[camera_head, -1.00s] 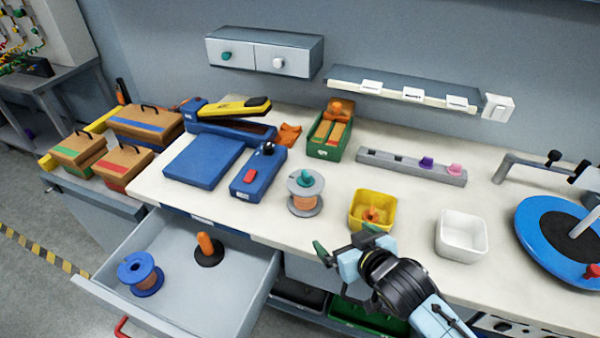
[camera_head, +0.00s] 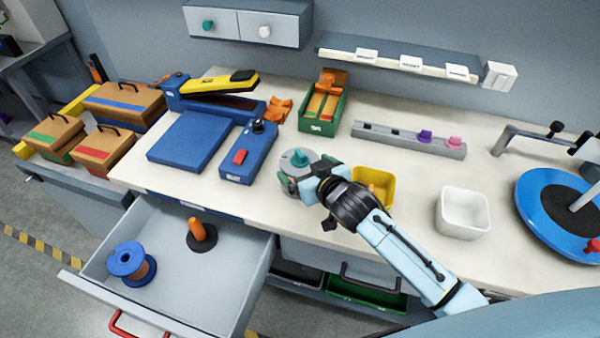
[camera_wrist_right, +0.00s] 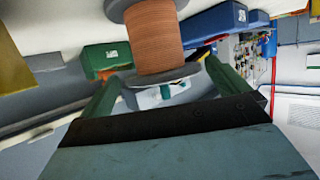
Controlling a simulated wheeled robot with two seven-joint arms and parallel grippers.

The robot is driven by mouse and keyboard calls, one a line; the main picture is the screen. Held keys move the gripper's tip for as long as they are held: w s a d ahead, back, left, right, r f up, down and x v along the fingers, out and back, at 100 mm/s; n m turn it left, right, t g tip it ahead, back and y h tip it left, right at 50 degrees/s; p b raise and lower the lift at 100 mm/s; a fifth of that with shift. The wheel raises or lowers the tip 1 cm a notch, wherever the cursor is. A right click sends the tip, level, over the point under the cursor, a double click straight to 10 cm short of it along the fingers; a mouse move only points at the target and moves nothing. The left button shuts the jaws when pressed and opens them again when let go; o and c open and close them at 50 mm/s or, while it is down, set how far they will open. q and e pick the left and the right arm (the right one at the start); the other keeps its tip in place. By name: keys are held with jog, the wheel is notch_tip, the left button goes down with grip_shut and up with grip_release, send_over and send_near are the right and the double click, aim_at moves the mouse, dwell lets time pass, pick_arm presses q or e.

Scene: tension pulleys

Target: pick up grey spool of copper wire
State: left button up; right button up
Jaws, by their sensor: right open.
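My right gripper (camera_head: 307,174) is at the spool's front right side in the head view. In the right wrist view its two green fingers are spread wide (camera_wrist_right: 165,88), with the spool's copper winding (camera_wrist_right: 155,36) and grey flange between and just beyond them. The gripper is open; whether a finger touches the spool I cannot tell. My left gripper is not in view.
A yellow bin (camera_head: 380,183) sits close behind my right wrist, and a white bin (camera_head: 463,213) is farther right. A blue device (camera_head: 240,152) stands left of the spool. The open drawer (camera_head: 185,282) below holds a blue spool (camera_head: 131,263) and an orange peg (camera_head: 198,232).

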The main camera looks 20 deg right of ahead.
jog(key=x, duration=0.2)
jog(key=shift+w+a+f, duration=0.15)
jog(key=shift+w, duration=0.1)
jog(key=shift+w+f, duration=0.15)
jog(key=shift+w, duration=0.3)
jog(key=c, duration=1.3)
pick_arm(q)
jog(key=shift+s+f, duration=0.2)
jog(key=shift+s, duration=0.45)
pick_arm(e)
jog(key=shift+r, duration=0.25)
